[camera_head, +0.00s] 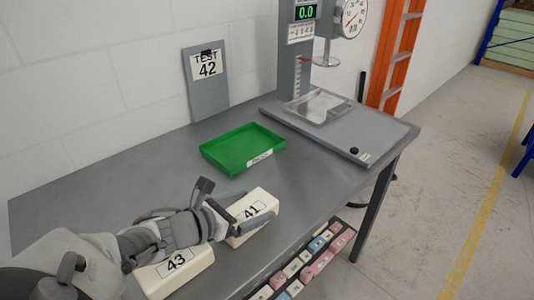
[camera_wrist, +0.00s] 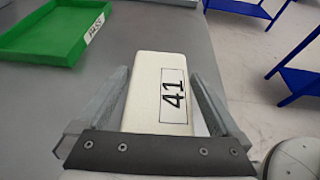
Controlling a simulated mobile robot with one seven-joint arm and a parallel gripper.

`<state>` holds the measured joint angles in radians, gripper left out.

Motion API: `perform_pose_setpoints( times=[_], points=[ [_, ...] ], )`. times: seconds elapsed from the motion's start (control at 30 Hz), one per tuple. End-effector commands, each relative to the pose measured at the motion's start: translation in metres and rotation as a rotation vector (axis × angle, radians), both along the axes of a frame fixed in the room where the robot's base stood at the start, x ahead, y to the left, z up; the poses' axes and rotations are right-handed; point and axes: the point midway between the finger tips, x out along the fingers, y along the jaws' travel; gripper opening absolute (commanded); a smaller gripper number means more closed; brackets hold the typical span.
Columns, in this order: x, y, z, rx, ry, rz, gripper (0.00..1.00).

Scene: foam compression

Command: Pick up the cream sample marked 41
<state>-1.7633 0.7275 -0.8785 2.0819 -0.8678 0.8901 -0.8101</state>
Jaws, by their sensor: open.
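The cream sample marked 41 (camera_head: 256,208) is a block lying on the grey table, with its label facing up. In the wrist view the sample (camera_wrist: 148,85) lies between the two fingers of my gripper (camera_wrist: 165,95). The fingers stand one on each side of it, with a visible gap at least on the right. In the head view my gripper (camera_head: 248,212) reaches around the sample from the left. My gripper is open. Part of the sample's near end is hidden behind the gripper.
A cream sample marked 43 (camera_head: 178,272) lies beneath my arm. A green tray labelled PASS (camera_head: 243,149) is behind. A compression tester (camera_head: 300,75) and a TEST 42 board (camera_head: 206,83) stand at the back. A rack of coloured blocks (camera_head: 303,265) runs along the front edge.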

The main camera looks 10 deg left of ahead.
Motion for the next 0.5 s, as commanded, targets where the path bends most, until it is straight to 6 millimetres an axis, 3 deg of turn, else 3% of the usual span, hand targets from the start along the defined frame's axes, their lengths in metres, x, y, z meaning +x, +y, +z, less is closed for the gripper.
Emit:
perform_pose_setpoints(
  times=[0.2,0.5],
  points=[
    [0.0005,-0.0004,0.0,-0.001,0.001,0.0,1.0],
    [0.0003,-0.0002,0.0001,0.001,0.001,0.0,0.46]
  ],
)
